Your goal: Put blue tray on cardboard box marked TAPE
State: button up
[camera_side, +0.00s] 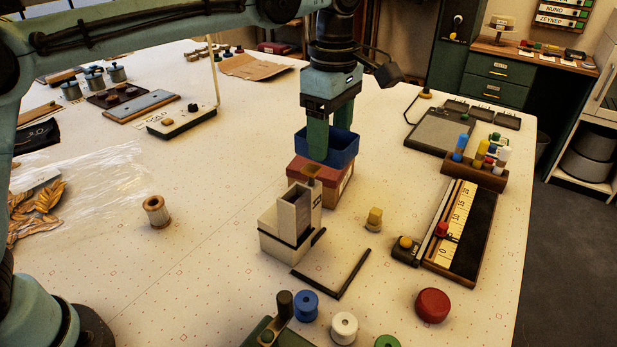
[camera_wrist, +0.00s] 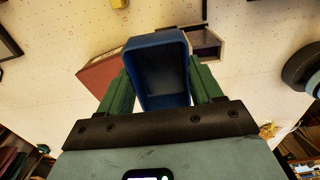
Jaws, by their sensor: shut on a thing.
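The blue tray (camera_side: 346,150) is an open, deep rectangular bin. My gripper (camera_side: 329,135) is shut on it; in the wrist view the tray (camera_wrist: 162,72) sits between the two green fingers. The tray is over a box (camera_side: 334,186) with a reddish top and brown cardboard sides. I cannot tell whether the tray touches the box or is just above it. In the wrist view the box (camera_wrist: 99,76) shows to the left of the tray, partly hidden by it and a finger. No TAPE lettering is readable.
A cream block-shaped holder (camera_side: 287,226) stands close in front of the box. A wooden rack with colored bottles (camera_side: 474,174) is at right.

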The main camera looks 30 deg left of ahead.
jog(key=w+a+f, duration=0.4)
jog(key=w+a, duration=0.1)
jog(key=w+a+f, duration=0.2)
jog(key=a, duration=0.1)
jog(key=shift+w+a+f, duration=0.15)
jog(key=shift+w+f, duration=0.05)
jog(key=shift+f, duration=2.15)
jog(key=o, duration=1.1)
jog(key=shift+f, duration=0.1)
jog(key=shift+c, duration=0.2)
